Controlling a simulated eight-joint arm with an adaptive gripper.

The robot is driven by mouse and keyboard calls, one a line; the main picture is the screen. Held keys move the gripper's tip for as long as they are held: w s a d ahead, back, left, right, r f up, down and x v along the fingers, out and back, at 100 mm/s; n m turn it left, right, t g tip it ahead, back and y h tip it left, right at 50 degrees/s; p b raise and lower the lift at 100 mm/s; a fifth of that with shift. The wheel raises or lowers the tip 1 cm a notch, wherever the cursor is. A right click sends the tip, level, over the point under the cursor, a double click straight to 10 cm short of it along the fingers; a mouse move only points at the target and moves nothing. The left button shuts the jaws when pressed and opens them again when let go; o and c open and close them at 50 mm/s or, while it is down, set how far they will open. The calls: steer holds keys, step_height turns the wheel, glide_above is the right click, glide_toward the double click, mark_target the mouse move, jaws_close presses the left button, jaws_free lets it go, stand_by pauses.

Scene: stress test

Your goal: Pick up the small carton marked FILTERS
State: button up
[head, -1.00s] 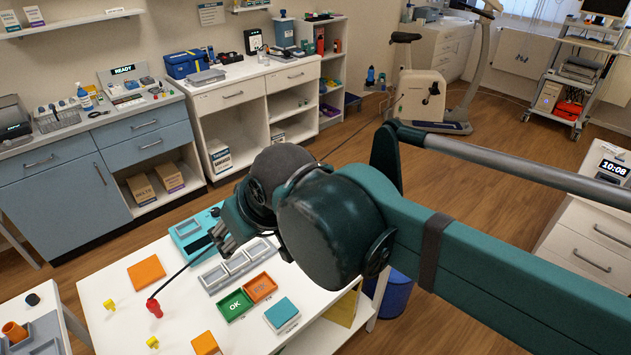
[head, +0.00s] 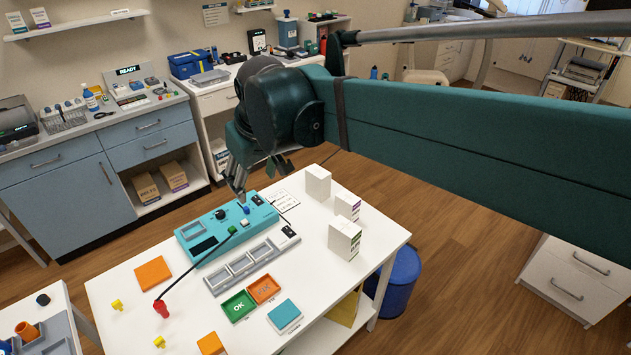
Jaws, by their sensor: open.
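My gripper (head: 240,196) is open and points down over the back of the teal tester, left of the cartons. It looks empty and apart from them.
The teal tester (head: 208,237) with a cable to a red plug (head: 161,308) lies below my gripper. A grey divided tray (head: 238,265), a green OK tray (head: 238,305) and an orange tray (head: 264,289) are in front. Brown cartons (head: 147,188) sit in the blue cabinet.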

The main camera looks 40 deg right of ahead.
steer(key=w+d+r+g+p, duration=0.1)
steer(key=w+d+g+p, duration=0.1)
steer(key=w+d, duration=0.5)
steer(key=g+p, duration=0.3)
steer(key=p, duration=0.2)
glide_above(318, 171)
step_height(318, 171, down, 7)
steer(key=shift+y, duration=0.4)
step_height(318, 171, down, 17)
steer(key=shift+a+r, duration=0.1)
steer(key=shift+s+f, duration=0.1)
steer(key=shift+f, duration=0.45)
steer(key=shift+f, duration=0.1)
steer(key=shift+f, duration=1.15)
steer(key=shift+f, duration=0.15)
